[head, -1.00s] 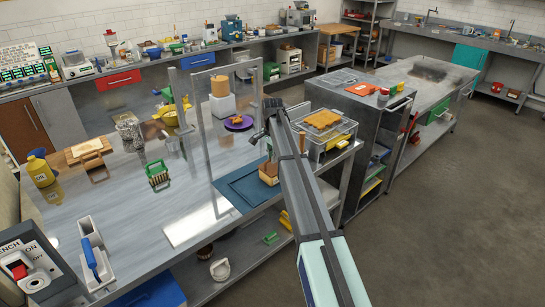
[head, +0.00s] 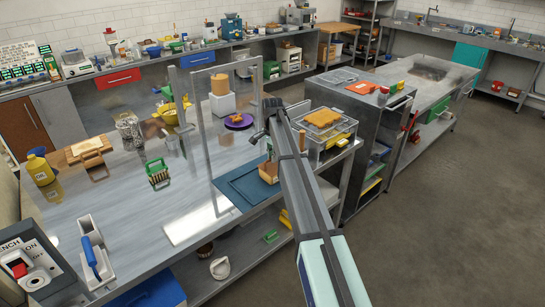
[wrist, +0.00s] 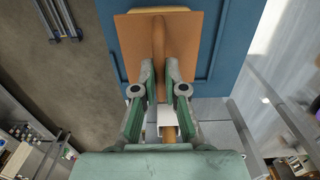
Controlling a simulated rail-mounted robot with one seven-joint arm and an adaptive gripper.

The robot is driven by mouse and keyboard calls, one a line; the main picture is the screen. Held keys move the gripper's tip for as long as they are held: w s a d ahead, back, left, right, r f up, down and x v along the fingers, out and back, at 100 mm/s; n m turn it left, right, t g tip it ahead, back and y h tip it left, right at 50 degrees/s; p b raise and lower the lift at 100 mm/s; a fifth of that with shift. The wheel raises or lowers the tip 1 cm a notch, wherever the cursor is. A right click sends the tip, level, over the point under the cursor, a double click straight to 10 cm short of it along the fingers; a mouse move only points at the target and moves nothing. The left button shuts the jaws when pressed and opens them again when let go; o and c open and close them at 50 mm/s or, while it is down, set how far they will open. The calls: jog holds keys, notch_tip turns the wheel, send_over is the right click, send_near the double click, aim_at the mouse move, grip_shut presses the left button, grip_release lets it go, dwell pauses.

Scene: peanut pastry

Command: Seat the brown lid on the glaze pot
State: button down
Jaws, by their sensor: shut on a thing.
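The brown lid (wrist: 185,50) is a flat square plate with a raised brown handle, seen from above in the wrist view. My gripper (wrist: 160,75) is shut on that handle, one green finger on each side. A pale yellow edge, which looks like the glaze pot (wrist: 160,9), shows past the lid's far side; the lid hides the rest. In the head view a tan block-like thing, probably the pot (head: 268,173), stands on the blue mat (head: 240,190), partly behind my arm. I cannot tell whether the lid touches the pot.
A clear upright panel in a metal frame (head: 203,125) stands left of my arm. A tan cylinder (head: 220,84) on a white block (head: 222,104) and a purple dish (head: 238,121) are behind it. A clear bin (head: 328,143) is to the right. The front-left bench has free room.

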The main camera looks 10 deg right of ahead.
jog(key=c, duration=0.6)
grip_release()
jog(key=shift+f, duration=0.1)
jog(key=shift+r+p, duration=1.7)
jog(key=shift+r, duration=1.85)
jog(key=shift+f, duration=0.1)
